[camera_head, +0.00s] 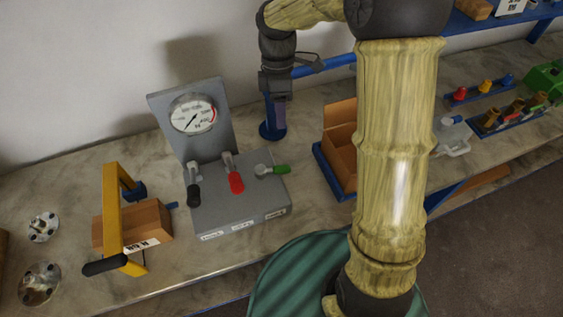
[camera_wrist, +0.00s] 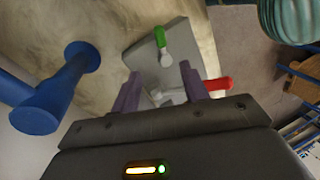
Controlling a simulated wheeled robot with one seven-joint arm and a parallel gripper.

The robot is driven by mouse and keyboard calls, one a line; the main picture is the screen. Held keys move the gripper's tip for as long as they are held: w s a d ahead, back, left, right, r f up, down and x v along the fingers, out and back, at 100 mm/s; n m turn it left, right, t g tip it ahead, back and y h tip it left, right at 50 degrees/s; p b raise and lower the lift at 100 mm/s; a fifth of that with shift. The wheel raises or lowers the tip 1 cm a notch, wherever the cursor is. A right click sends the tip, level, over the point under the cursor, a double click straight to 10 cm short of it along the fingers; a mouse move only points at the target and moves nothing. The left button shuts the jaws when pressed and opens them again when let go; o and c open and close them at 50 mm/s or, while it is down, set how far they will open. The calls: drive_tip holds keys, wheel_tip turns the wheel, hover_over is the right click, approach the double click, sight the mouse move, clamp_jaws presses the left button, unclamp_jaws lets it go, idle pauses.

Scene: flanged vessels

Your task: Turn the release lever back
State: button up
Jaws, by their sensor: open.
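A grey test stand (camera_head: 240,205) with a round dial gauge (camera_head: 193,114) stands on the bench in the head view. Three levers rise from it: black-handled (camera_head: 193,194), red-handled (camera_head: 235,181) and green-handled (camera_head: 277,170). The black and red handles point towards the front; the green one points right. I cannot read which label names the release lever. In the wrist view the green handle (camera_wrist: 160,37) lies beyond the fingertips and the red handle (camera_wrist: 217,84) beside the right finger. My gripper (camera_wrist: 157,80) is open and empty, behind and right of the stand in the head view (camera_head: 279,112).
A blue post (camera_head: 271,131) stands near my gripper, at left in the wrist view (camera_wrist: 38,105). A yellow-framed tool (camera_head: 112,215) and a cardboard box (camera_head: 155,219) are left of the stand. An open cardboard box (camera_head: 341,150) is to its right. Metal flanges (camera_head: 40,283) lie far left.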

sight(281, 166)
drive_tip(key=p+x, duration=0.1)
drive_tip(key=x, duration=1.6)
drive_tip(key=shift+p, duration=0.35)
clamp_jaws()
